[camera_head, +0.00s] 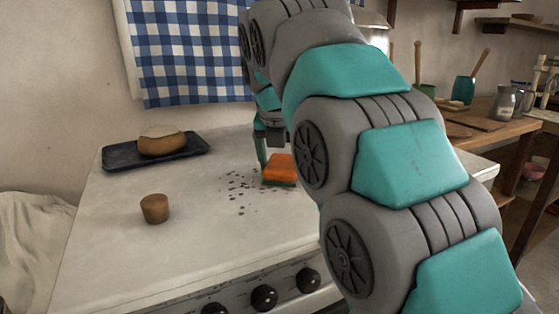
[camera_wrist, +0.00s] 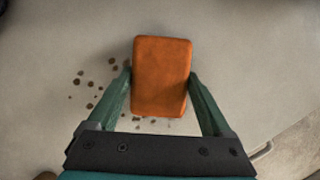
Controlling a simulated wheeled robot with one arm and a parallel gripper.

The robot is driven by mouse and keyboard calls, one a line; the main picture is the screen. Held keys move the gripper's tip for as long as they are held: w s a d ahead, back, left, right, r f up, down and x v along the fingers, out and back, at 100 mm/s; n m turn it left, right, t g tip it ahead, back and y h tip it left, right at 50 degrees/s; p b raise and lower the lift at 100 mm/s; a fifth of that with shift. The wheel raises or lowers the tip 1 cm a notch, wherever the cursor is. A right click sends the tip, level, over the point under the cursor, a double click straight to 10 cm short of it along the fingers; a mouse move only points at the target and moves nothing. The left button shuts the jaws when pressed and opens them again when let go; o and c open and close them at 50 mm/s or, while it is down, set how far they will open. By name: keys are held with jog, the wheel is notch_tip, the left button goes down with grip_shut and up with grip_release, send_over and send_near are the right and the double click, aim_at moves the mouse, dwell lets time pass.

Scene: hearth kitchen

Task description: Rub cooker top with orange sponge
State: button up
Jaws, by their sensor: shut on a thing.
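The orange sponge (camera_head: 279,169) is on or just above the pale cooker top (camera_head: 110,245), at the right edge of a patch of dark spots (camera_head: 240,186). My gripper (camera_wrist: 161,85) is shut on the sponge (camera_wrist: 161,62), with one green finger along each of its sides in the wrist view. In the head view my arm hides part of my gripper and the right part of the cooker top. The spots also show to the left of the sponge and just below it in the wrist view (camera_wrist: 88,84). I cannot tell whether the sponge touches the surface.
A dark tray (camera_head: 118,156) with a bread-like loaf (camera_head: 161,142) stands at the back left of the cooker top. A brown cork-like cylinder (camera_head: 155,208) stands nearer the front. Black knobs (camera_head: 264,297) line the front panel. A blue checked cloth (camera_head: 190,50) hangs behind.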

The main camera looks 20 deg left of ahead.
aim_at(267, 165)
jog(key=shift+s+d+f, duration=0.2)
jog(key=shift+s+d, duration=0.95)
jog(key=shift+d, duration=0.2)
jog(key=shift+s+d+r, duration=0.15)
jog(key=shift+s+d, duration=0.5)
jog(key=shift+d, duration=0.1)
jog(key=shift+s+d+r, duration=0.15)
jog(key=shift+s+d, duration=0.5)
jog(key=shift+d, duration=0.1)
jog(key=shift+s+d+f, duration=0.15)
jog(key=shift+s+d, duration=0.8)
jog(key=shift+d, duration=0.2)
jog(key=shift+s+d+f, duration=0.15)
jog(key=shift+s+d, duration=0.8)
jog(key=shift+d, duration=0.15)
jog(key=shift+s+a, duration=1.05)
jog(key=shift+s, duration=0.2)
jog(key=shift+w+a+r, duration=0.2)
jog(key=shift+w+a, duration=1)
jog(key=shift+a, duration=0.2)
jog(key=shift+w+a+f, duration=0.15)
jog(key=shift+w+a, duration=1.25)
jog(key=shift+a, duration=0.15)
jog(key=shift+w+a+r, duration=0.15)
jog(key=shift+w+a, duration=0.85)
jog(key=shift+a, duration=0.15)
jog(key=shift+w+a+r, duration=0.1)
jog(key=shift+w+a, duration=0.85)
jog(key=shift+a, duration=0.2)
